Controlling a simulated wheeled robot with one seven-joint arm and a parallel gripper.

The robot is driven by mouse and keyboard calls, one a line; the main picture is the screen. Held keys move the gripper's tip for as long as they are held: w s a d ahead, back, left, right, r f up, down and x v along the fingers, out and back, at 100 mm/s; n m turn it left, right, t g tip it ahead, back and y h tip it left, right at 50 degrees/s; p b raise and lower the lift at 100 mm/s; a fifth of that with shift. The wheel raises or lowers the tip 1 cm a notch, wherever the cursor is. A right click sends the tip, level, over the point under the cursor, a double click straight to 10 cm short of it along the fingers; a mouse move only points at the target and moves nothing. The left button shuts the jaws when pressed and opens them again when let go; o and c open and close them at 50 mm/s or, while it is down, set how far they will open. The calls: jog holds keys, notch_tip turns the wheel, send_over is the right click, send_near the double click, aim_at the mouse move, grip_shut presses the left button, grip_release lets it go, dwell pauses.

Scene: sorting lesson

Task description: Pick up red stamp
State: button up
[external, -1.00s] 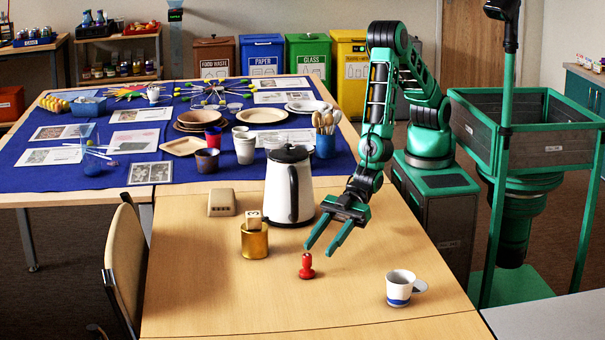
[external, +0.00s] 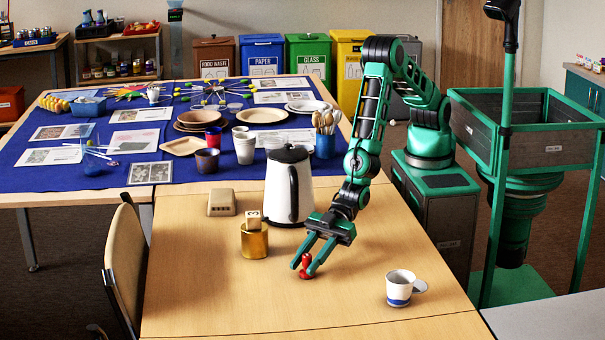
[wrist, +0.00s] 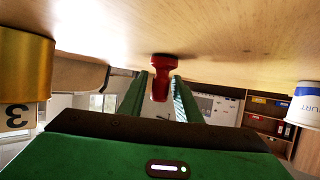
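The red stamp (external: 305,268) stands upright on the wooden table in the external view. In the wrist view the red stamp (wrist: 161,76) shows upside down, its handle between the two green fingers. My gripper (external: 306,268) is lowered to the table with its fingers on either side of the stamp's handle. In the wrist view my gripper (wrist: 161,82) is open, with a visible gap between at least one finger and the handle. The stamp's base rests on the table surface.
A gold cup (external: 254,243) holding a numbered block stands left of the stamp. A black-and-white kettle (external: 288,190) stands behind it. The table front is clear.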

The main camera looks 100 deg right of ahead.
grip_shut()
